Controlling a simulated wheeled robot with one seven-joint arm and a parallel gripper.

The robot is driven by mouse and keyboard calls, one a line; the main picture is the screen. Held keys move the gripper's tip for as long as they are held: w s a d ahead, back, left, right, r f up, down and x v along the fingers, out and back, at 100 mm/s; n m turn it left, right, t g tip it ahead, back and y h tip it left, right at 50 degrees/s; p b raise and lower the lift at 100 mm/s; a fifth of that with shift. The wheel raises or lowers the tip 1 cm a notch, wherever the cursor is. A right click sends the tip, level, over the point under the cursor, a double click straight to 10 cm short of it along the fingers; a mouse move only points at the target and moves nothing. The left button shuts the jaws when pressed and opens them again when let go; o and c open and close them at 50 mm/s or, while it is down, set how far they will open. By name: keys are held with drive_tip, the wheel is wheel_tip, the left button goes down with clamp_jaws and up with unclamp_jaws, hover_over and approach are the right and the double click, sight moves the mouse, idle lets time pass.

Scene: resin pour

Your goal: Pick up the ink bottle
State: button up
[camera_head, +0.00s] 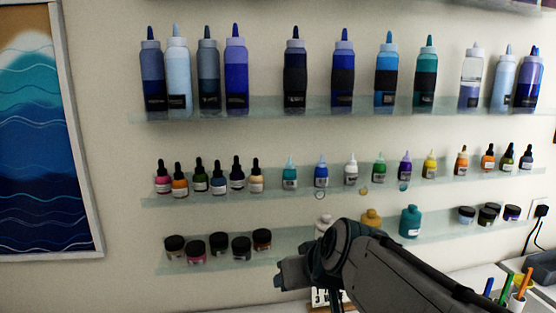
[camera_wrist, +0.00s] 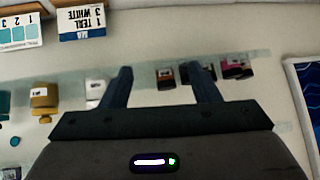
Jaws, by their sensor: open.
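Several small ink bottles stand upright on the middle glass shelf in the head view: dark-capped ones at left, such as a pink one (camera_head: 163,184) and a cream one (camera_head: 256,182). Coloured-tip ones stand farther right, such as a blue one (camera_head: 321,174). Which bottle the task means cannot be told. My gripper (camera_head: 290,272) is below this shelf, in front of the lowest shelf. In the wrist view, which looks upside down, my gripper (camera_wrist: 162,80) has its fingers wide apart with nothing clearly held between them.
The lowest shelf (camera_head: 220,262) holds dark-lidded jars (camera_head: 241,248), a yellow bottle (camera_head: 371,219) and a teal bottle (camera_head: 410,222). Tall squeeze bottles (camera_head: 236,75) line the top shelf. A wave picture (camera_head: 35,130) hangs at left. A pen cup (camera_head: 517,302) stands at lower right.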

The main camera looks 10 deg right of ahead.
sight(292, 177)
drive_tip(key=w+d+r+t+p, duration=0.2)
drive_tip(key=w+r, duration=0.2)
drive_tip(key=r, duration=0.4)
drive_tip(key=w+d+r+t+p, duration=0.1)
drive_tip(key=w+r+t, duration=0.2)
drive_tip(key=r, duration=0.6)
drive_tip(key=shift+h, duration=0.3)
drive_tip(key=x, duration=0.8)
drive_tip(key=shift+w+r+p, duration=0.1)
drive_tip(key=shift+w+p, duration=0.2)
drive_tip(key=shift+w, duration=0.2)
drive_tip(key=shift+d+x, duration=0.2)
drive_tip(key=shift+x, duration=1.1)
drive_tip(key=shift+d+x, duration=0.25)
drive_tip(key=shift+x, duration=1.05)
drive_tip(key=shift+c, duration=0.4)
drive_tip(key=c, duration=1)
